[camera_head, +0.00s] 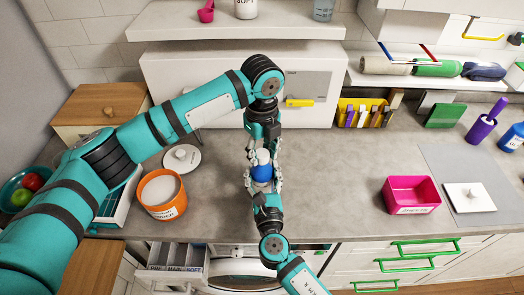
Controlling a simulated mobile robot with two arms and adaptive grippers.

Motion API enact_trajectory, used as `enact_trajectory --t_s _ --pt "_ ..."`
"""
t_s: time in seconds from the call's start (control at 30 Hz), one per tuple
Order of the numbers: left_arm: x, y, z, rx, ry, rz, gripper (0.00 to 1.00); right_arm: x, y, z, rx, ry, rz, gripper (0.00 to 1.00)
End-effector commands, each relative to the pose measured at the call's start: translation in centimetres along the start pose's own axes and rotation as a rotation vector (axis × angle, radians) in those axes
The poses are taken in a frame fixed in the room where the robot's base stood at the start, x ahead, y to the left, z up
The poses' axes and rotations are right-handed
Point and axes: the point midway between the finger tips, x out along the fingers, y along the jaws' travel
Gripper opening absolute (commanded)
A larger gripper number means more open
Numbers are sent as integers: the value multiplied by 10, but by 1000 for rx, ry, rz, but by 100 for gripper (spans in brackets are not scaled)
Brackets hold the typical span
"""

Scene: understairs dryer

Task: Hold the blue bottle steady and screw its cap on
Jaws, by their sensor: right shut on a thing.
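The blue bottle (262,174) is upright near the front edge of the counter, between my two grippers. A white piece (263,157), which looks like its cap, is at its top; whether it is seated on the neck is too small to tell. My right gripper (264,184) comes from the front and is shut on the bottle's body. My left gripper (263,150) comes down from behind with its fingers around the white piece. Whether the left fingers grip it is unclear. The fingers partly hide the bottle.
An orange tub (160,209) and a white round lid (182,158) lie to the left. A pink bin (410,195) and a white square lid (470,197) stand to the right. Another blue bottle (513,138) is at the far right.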

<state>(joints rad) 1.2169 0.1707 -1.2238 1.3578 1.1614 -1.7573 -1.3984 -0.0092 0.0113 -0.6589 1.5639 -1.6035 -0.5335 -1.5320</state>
Motion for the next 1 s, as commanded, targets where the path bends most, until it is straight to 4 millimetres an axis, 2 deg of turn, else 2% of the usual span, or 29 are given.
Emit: enact_trajectory --t_s 0.03,0.13,0.47,0.8,1.0 --pt "0 0 0 -1 0 0 43 0 0 0 -1 0 0 0" --pt "0 0 0 -2 0 0 55 0 0 0 -1 0 0 0" --pt "-4 0 0 -2 0 -1 55 0 0 0 -1 0 0 0" --pt "-43 0 0 -2 0 -2 55 0 0 0 -1 0 0 0" --pt "-45 0 0 -2 1 0 55 0 0 0 -1 0 0 0"
